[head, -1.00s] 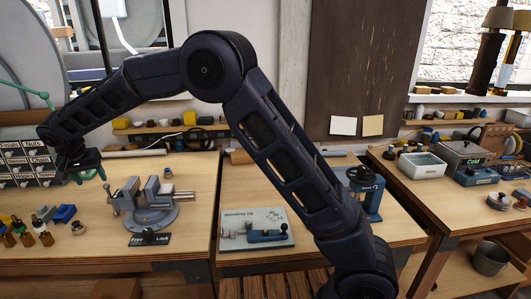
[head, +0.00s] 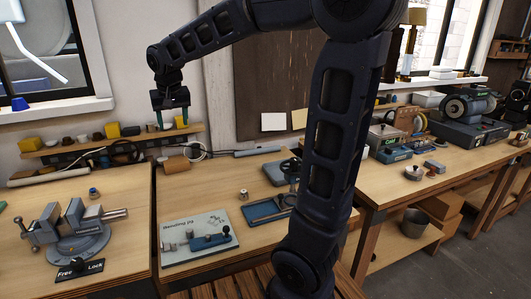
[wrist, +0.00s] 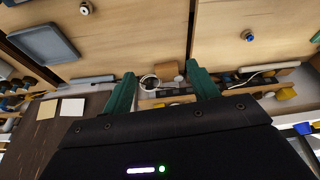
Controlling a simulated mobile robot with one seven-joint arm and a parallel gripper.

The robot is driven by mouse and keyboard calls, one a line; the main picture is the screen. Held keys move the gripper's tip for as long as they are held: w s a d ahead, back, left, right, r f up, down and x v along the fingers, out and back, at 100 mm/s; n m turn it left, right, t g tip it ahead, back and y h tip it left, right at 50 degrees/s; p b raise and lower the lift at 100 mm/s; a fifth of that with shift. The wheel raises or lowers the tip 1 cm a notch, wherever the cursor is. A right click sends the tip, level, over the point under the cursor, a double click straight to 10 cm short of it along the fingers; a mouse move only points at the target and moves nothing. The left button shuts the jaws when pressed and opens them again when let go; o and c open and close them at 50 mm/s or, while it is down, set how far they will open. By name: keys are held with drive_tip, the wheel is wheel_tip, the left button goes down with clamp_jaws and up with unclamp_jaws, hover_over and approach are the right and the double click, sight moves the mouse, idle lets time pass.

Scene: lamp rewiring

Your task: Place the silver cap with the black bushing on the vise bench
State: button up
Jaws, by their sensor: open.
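My gripper (head: 171,122) is open and empty, pointing down at the back of the benches in front of the wall shelf. In the wrist view its two green fingers (wrist: 160,75) are apart with nothing between them. A small cap-like part (head: 243,194) stands on the middle bench, with a dark centre in the wrist view (wrist: 86,7); it may be the silver cap with the black bushing, but it is too small to be sure. Another small silver part with a blue top (head: 93,193) stands on the vise bench (head: 125,244), behind the grey vise (head: 75,230).
A board with a blue fixture (head: 200,240) and a blue tray (head: 268,209) occupy the middle bench. The wall shelf (head: 110,146) holds several small items near my gripper. My arm hides part of the right side. The vise bench is clear right of the vise.

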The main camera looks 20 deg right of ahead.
drive_tip(key=s+d+f, duration=0.1)
drive_tip(key=s+d, duration=0.4)
drive_tip(key=d, duration=0.3)
drive_tip(key=s+d, duration=0.5)
drive_tip(key=d, duration=0.3)
drive_tip(key=s+d+f+m, duration=0.1)
drive_tip(key=s+d+f, duration=0.4)
drive_tip(key=s+d, duration=0.3)
drive_tip(key=s, duration=0.2)
drive_tip(key=shift+s+f+t, duration=0.35)
drive_tip(key=shift+s+t, duration=0.05)
